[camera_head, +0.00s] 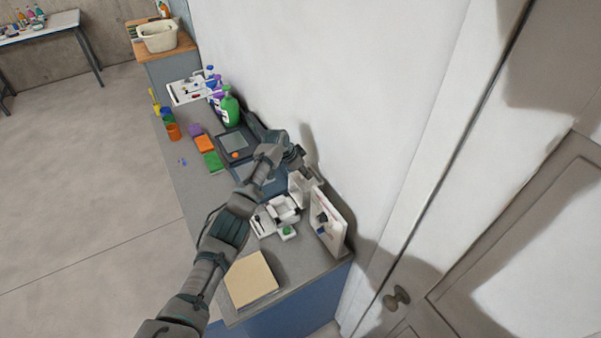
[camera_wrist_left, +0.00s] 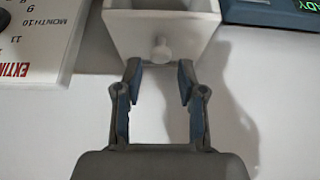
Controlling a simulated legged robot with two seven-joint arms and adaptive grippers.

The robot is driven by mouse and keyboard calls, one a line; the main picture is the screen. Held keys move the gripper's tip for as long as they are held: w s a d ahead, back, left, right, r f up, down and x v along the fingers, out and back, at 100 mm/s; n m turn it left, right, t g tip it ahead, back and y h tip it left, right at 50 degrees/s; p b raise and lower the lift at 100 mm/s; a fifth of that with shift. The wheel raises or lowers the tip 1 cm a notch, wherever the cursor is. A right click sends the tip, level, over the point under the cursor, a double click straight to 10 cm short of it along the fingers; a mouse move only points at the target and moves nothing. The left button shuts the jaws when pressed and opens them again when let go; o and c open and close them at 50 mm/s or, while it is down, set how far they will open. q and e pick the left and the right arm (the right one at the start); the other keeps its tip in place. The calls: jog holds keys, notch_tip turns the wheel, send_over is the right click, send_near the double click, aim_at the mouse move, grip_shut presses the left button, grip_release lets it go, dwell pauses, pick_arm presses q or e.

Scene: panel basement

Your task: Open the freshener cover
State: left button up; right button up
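A white box-like thing with a small round knob, which looks like the freshener (camera_wrist_left: 140,40), is at the top middle of the left wrist view. In the head view its pale side (camera_head: 297,187) shows against the wall, partly hidden by my arm. My left gripper (camera_wrist_left: 159,90) is open, with its fingers apart and the knob (camera_wrist_left: 161,48) just beyond and between the tips. I see no firm grip on the knob. In the head view the left gripper (camera_head: 308,172) is by the wall over the counter. Whether the cover is open is unclear.
A white upright panel (camera_head: 328,220) with a dial stands at the right. A white device (camera_head: 276,213) and a tan block (camera_head: 250,279) lie on the counter. A dark case (camera_head: 236,141), bottles (camera_head: 230,108) and sponges (camera_head: 204,144) stand farther back. A door is at right.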

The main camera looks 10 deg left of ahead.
pick_arm(q)
jog(key=shift+w+d+f, duration=0.1)
jog(key=shift+w+f, duration=0.15)
jog(key=shift+f, duration=0.1)
jog(key=shift+s+r, duration=0.2)
jog(key=shift+r, duration=0.05)
jog(key=v, duration=1.1)
pick_arm(e)
jog(key=shift+w+d, duration=0.1)
jog(key=shift+d, duration=0.2)
pick_arm(q)
jog(key=shift+w+r, duration=0.15)
